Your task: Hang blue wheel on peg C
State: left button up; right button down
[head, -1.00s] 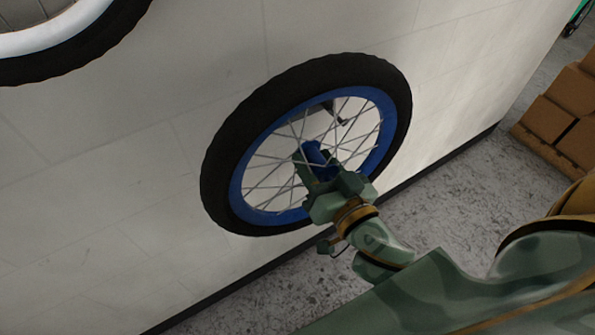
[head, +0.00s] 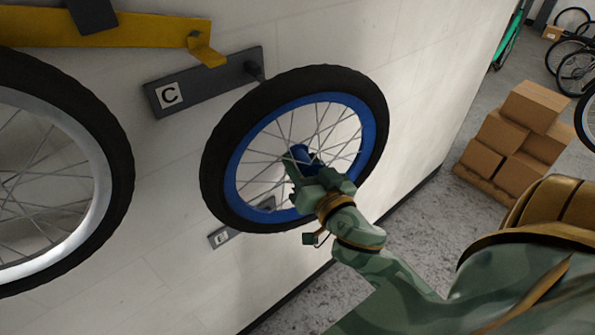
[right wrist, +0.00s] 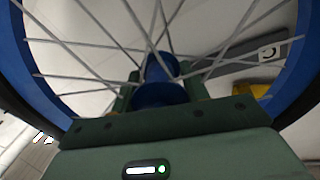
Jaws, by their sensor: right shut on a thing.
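The blue wheel (head: 300,154) has a blue rim, thin spokes and a black tyre. My right gripper (head: 306,172) is shut on its blue hub and holds it upright in front of the wall. The hub also shows between the fingers in the right wrist view (right wrist: 160,88). The grey plate marked C (head: 190,90) is on the wall, up and left of the wheel. Its dark peg (head: 255,71) sticks out near its right end, just above the tyre's top edge. The wheel and peg look apart. My left gripper is not in view.
A white-rimmed wheel (head: 92,205) is at the left, with a yellow bracket (head: 130,31) above it. A second grey plate (head: 222,237) shows partly behind the blue wheel, its label unreadable. Cardboard boxes (head: 520,140) stand on the floor at right, with bikes beyond.

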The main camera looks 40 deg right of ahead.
jog(key=shift+w+d+r+p, duration=0.15)
jog(key=shift+r+p, duration=0.15)
jog(key=shift+r, duration=0.3)
jog(key=shift+w+d+r+p, duration=0.1)
jog(key=shift+r+p, duration=0.15)
jog(key=shift+r, duration=0.35)
jog(key=shift+w+f, duration=0.15)
jog(key=shift+w, duration=0.55)
pick_arm(q)
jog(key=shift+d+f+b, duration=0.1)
jog(key=shift+b, duration=1.05)
pick_arm(e)
jog(key=w+f, duration=0.2)
jog(key=w, duration=0.7)
jog(key=shift+w+a+f, duration=0.2)
jog(key=shift+a, duration=0.25)
